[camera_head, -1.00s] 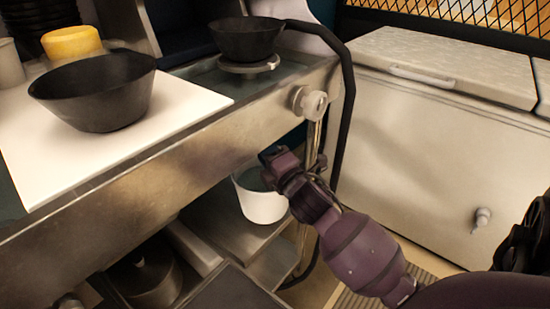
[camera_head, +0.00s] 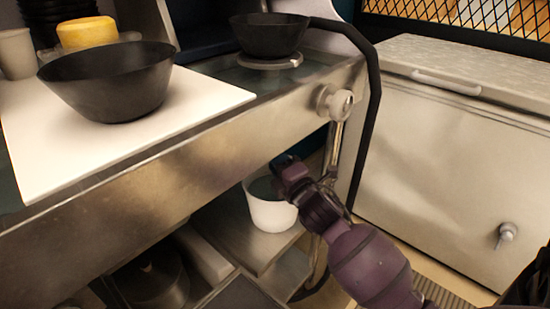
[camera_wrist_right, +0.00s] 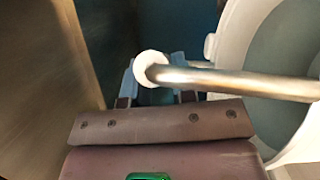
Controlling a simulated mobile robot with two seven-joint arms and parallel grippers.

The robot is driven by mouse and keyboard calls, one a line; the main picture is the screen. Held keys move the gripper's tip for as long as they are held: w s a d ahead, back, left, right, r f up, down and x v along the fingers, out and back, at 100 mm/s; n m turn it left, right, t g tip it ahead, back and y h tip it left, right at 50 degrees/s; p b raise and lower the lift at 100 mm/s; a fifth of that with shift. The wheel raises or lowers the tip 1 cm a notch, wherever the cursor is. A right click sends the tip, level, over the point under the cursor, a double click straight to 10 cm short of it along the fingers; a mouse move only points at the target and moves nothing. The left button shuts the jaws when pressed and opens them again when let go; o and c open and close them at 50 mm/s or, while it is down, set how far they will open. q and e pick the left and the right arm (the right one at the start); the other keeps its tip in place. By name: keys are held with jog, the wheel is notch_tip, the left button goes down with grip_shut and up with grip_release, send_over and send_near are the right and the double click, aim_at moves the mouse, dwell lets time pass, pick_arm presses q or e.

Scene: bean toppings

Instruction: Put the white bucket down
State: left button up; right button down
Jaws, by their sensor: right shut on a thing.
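The white bucket (camera_head: 270,212) is below the counter, over the metal lower shelf (camera_head: 232,232). It looks upright; I cannot tell whether its base touches the shelf. My right gripper (camera_head: 284,168) is at the bucket's upper rim, reaching in from the right. In the right wrist view my gripper's blue fingertips (camera_wrist_right: 155,90) are shut around the white end of a metal bar (camera_wrist_right: 240,82), which looks like the bucket's handle. The bucket's white rim (camera_wrist_right: 232,30) and teal-shaded inside show to the right. My left gripper is not in view.
The metal counter (camera_head: 190,150) overhangs the shelf, with a knob (camera_head: 336,103) at its corner. A dark bowl (camera_head: 108,85) sits on a white board (camera_head: 215,95). A dark pan (camera_head: 268,35) stands behind. A dark pot (camera_head: 155,280) is low left; a white chest freezer (camera_head: 450,165) is right.

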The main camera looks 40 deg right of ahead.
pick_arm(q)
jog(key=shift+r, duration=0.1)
pick_arm(e)
jog(key=shift+r, duration=0.4)
jog(key=shift+f, duration=0.15)
jog(key=c, duration=0.9)
grip_release()
jog(key=shift+f, duration=0.2)
jog(key=shift+c, duration=0.2)
jog(key=shift+r, duration=0.1)
pick_arm(q)
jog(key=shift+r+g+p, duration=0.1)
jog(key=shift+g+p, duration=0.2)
jog(key=shift+p, duration=0.6)
pick_arm(e)
jog(key=s+a+f+m+g+y, duration=0.1)
jog(key=s+a+f+m+g, duration=0.2)
jog(key=s, duration=0.9)
jog(key=s+a+f+m+g+y, duration=0.1)
jog(key=s+a+f+m+g, duration=0.2)
jog(key=s, duration=1)
jog(key=s+a+f+m+g+y, duration=0.1)
jog(key=s+a+f+m+g, duration=0.1)
jog(key=s+a+f+m, duration=0.3)
jog(key=s+f+m, duration=0.3)
jog(key=s, duration=0.4)
jog(key=shift+s+a+f+g+y, duration=0.25)
jog(key=shift+a+f+g+y, duration=0.05)
jog(key=shift+a+g+y, duration=0.1)
